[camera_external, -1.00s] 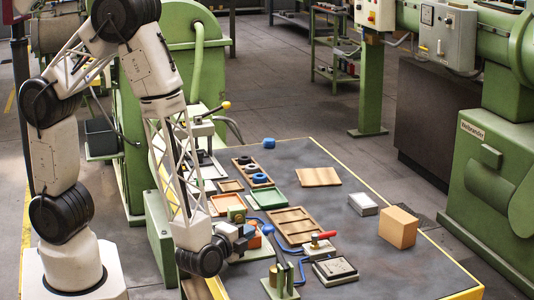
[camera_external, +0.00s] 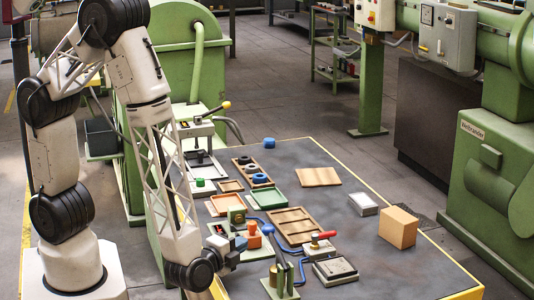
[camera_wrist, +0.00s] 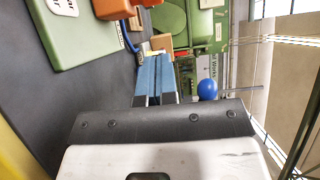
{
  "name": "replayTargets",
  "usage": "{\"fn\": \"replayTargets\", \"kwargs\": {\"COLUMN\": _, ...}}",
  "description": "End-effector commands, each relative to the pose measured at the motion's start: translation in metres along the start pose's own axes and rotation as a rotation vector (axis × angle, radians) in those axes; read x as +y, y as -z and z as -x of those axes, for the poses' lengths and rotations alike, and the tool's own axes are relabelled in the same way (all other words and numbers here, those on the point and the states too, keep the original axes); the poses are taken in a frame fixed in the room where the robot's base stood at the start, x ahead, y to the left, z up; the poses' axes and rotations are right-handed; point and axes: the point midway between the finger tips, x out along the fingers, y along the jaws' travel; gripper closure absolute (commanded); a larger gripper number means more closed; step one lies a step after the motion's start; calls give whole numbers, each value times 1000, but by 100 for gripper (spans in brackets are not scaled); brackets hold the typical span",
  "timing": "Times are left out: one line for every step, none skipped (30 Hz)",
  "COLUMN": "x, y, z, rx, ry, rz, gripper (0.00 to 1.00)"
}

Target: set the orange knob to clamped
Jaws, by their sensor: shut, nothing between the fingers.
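The orange knob (camera_external: 254,237) stands upright on a small green plate near the left edge of the table in the external view. An orange part (camera_wrist: 113,8) shows cut off at the top of the wrist view, on a green block; it seems to be the same knob. My gripper (camera_external: 239,244) is just left of and slightly below the knob in the external view, apparently apart from it. In the wrist view my gripper (camera_wrist: 154,62) has its blue fingers together with nothing between them. The knob's setting marks cannot be read.
A blue ball-topped lever (camera_external: 267,230) stands close to the right of the knob; its ball (camera_wrist: 207,88) is right of my fingers in the wrist view.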

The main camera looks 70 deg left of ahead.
Motion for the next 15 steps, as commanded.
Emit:
{"fn": "replayTargets", "kwargs": {"x": 0, "y": 0, "z": 5, "rx": 2, "ry": 0, "rz": 0, "gripper": 100}}
{"fn": "replayTargets", "kwargs": {"x": 0, "y": 0, "z": 8, "rx": 2, "ry": 0, "rz": 0, "gripper": 100}}
{"fn": "replayTargets", "kwargs": {"x": 0, "y": 0, "z": 12, "rx": 3, "ry": 0, "rz": 0, "gripper": 100}}
{"fn": "replayTargets", "kwargs": {"x": 0, "y": 0, "z": 15, "rx": 3, "ry": 0, "rz": 0, "gripper": 100}}
{"fn": "replayTargets", "kwargs": {"x": 0, "y": 0, "z": 18, "rx": 2, "ry": 0, "rz": 0, "gripper": 100}}
{"fn": "replayTargets", "kwargs": {"x": 0, "y": 0, "z": 21, "rx": 2, "ry": 0, "rz": 0, "gripper": 100}}
{"fn": "replayTargets", "kwargs": {"x": 0, "y": 0, "z": 24, "rx": 3, "ry": 0, "rz": 0, "gripper": 100}}
{"fn": "replayTargets", "kwargs": {"x": 0, "y": 0, "z": 27, "rx": 3, "ry": 0, "rz": 0, "gripper": 100}}
{"fn": "replayTargets", "kwargs": {"x": 0, "y": 0, "z": 31, "rx": 2, "ry": 0, "rz": 0, "gripper": 100}}
{"fn": "replayTargets", "kwargs": {"x": 0, "y": 0, "z": 33, "rx": 2, "ry": 0, "rz": 0, "gripper": 100}}
{"fn": "replayTargets", "kwargs": {"x": 0, "y": 0, "z": 36, "rx": 2, "ry": 0, "rz": 0, "gripper": 100}}
{"fn": "replayTargets", "kwargs": {"x": 0, "y": 0, "z": 40, "rx": 3, "ry": 0, "rz": 0, "gripper": 100}}
{"fn": "replayTargets", "kwargs": {"x": 0, "y": 0, "z": 42, "rx": 3, "ry": 0, "rz": 0, "gripper": 100}}
{"fn": "replayTargets", "kwargs": {"x": 0, "y": 0, "z": 45, "rx": 2, "ry": 0, "rz": 0, "gripper": 100}}
{"fn": "replayTargets", "kwargs": {"x": 0, "y": 0, "z": 48, "rx": 2, "ry": 1, "rz": 0, "gripper": 100}}
